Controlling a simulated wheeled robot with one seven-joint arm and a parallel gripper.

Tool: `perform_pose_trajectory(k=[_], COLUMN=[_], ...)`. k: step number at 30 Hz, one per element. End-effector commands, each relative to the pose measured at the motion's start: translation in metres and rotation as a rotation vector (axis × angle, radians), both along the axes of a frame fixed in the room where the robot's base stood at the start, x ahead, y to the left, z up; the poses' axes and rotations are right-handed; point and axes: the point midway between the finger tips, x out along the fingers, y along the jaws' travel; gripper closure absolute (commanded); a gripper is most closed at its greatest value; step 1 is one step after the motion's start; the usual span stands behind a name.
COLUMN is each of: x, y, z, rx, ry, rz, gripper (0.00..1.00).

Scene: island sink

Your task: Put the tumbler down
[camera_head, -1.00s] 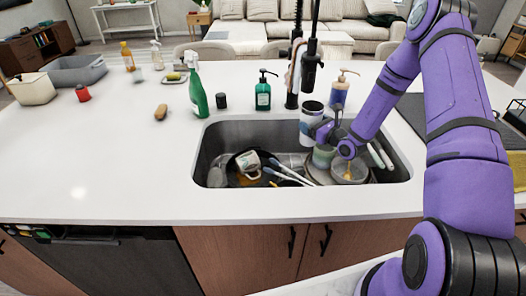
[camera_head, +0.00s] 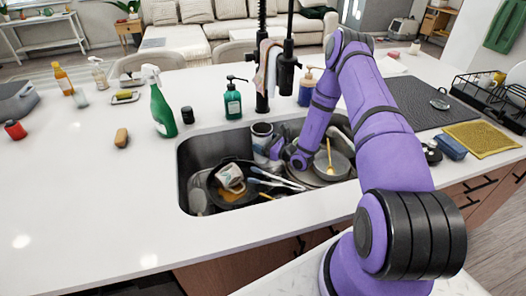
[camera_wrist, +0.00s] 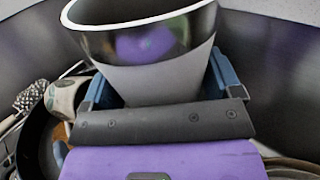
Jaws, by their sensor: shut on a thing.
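The tumbler (camera_head: 262,130) is a grey-white cup with a dark band below its rim, at the back of the sink (camera_head: 183,165). It stands about upright, with its open top at about the rear rim. In the wrist view the tumbler (camera_wrist: 155,85) fills the upper middle, its mouth facing up. My gripper (camera_wrist: 160,88) is shut on it, with blue fingers on both sides. In the head view my gripper (camera_head: 267,148) is partly hidden by its own wrist. The tumbler's base is hidden, so I cannot tell whether it touches anything.
The sink holds a black pan (camera_head: 215,193) with a mug (camera_head: 230,178), several utensils, and a grey pot (camera_head: 333,168). The faucet (camera_head: 262,60) stands behind. A dark mat (camera_head: 425,100) and dish rack (camera_head: 490,95) lie right.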

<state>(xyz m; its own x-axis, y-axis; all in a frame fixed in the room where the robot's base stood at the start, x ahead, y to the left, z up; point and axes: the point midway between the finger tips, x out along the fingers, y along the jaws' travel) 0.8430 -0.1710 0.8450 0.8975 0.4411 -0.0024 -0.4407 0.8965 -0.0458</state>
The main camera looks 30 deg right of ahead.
Motion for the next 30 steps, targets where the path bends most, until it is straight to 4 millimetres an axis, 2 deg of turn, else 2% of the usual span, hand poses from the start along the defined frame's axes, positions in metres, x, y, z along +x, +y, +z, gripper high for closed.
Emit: perform_pose_trajectory(k=[10, 21, 22, 24, 30], x=[0.0, 0.0, 0.0, 0.0, 0.0], y=[0.0, 0.0, 0.0, 0.0, 0.0], z=[-0.039, -0.043, -0.044, -0.043, -0.043], rx=[0.0, 0.0, 0.0, 0.0, 0.0], ry=[-0.001, -0.001, 0.0, 0.0, 0.0], rz=[0.0, -0.001, 0.0, 0.0, 0.0], gripper=[0.48, 0.48, 0.13, 0.0, 0.0])
